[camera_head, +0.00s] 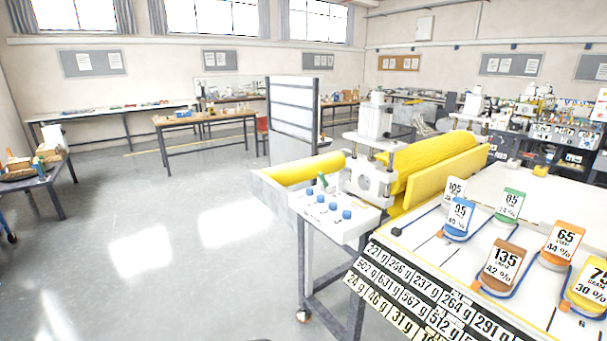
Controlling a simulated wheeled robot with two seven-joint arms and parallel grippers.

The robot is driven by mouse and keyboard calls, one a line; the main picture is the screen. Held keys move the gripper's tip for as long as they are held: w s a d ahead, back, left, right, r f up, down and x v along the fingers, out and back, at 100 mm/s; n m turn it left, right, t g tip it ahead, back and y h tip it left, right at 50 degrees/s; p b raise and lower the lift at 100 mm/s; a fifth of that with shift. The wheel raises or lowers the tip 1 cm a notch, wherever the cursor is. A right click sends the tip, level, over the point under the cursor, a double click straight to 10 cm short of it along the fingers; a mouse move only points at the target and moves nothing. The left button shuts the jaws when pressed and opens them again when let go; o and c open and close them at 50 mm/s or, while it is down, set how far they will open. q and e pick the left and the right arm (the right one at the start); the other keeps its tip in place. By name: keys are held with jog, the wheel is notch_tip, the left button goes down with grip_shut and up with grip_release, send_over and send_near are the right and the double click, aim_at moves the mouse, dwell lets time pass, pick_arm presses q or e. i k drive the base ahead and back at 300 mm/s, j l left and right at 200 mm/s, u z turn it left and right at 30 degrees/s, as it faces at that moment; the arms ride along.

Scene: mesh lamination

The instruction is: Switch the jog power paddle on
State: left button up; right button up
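A white control box (342,229) stands on a metal-legged frame beside the yellow roller machine. Several blue knobs (333,206) sit in a row on its top. A small green lever-like part (322,181) stands up behind the knobs, and it leans to one side. It may be the jog power paddle, but it is too small to be sure, and I cannot read its setting. Neither of my grippers is in view.
A yellow roller (432,160) and a white press block (368,181) adjoin the box. At right, a white table (432,249) holds numbered cards on coloured stands, with a label board along its front. Open grey floor (170,240) lies to the left.

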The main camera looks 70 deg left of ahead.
aim_at(321, 177)
jog(key=u, duration=2)
